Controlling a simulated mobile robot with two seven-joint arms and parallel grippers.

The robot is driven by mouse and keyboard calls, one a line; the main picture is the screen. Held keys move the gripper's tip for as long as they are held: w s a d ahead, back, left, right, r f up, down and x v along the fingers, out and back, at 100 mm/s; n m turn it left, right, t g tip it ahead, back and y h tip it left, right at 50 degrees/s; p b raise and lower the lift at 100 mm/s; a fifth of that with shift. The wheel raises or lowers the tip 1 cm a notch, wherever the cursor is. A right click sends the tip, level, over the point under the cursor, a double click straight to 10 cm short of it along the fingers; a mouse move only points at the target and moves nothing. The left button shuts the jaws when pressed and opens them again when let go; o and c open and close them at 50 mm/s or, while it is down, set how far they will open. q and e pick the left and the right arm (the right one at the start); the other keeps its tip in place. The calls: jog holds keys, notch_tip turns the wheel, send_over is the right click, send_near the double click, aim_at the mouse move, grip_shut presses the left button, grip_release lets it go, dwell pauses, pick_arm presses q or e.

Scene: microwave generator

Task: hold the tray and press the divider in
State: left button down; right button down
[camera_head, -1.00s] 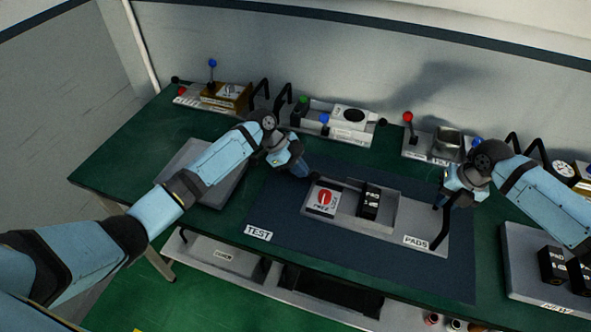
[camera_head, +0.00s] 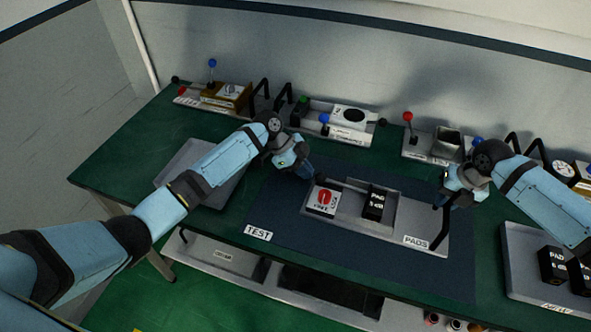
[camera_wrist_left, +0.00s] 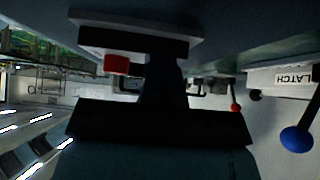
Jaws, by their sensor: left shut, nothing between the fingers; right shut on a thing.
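The grey tray (camera_head: 420,220), labelled PADS, lies on the dark blue mat (camera_head: 290,240). A black PAD block (camera_head: 376,204) stands upright in its middle. A white block with a red mark (camera_head: 321,202) sits at its left end. A thin dark rod (camera_head: 345,186) runs along the tray's back side towards the PAD block; I cannot tell for sure whether this is the divider. My left gripper (camera_head: 308,177) is shut and empty at the rod's left end; contact is unclear. My right gripper (camera_head: 448,203) is shut on the black tray handle (camera_head: 441,228) at the right end.
A grey tray (camera_head: 520,250) with black blocks stands at the right. Fixtures with coloured knobs, such as the red-knobbed lever (camera_head: 408,118), line the back. A grey plate (camera_head: 185,165) lies left, under my left arm.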

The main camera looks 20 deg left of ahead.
aim_at(317, 174)
pick_arm(q)
jog(key=shift+d, duration=0.15)
pick_arm(e)
jog(key=shift+s+f, duration=0.1)
jog(key=shift+f, duration=0.05)
pick_arm(q)
jog(key=shift+d, duration=1.5)
jog(key=shift+v, duration=2)
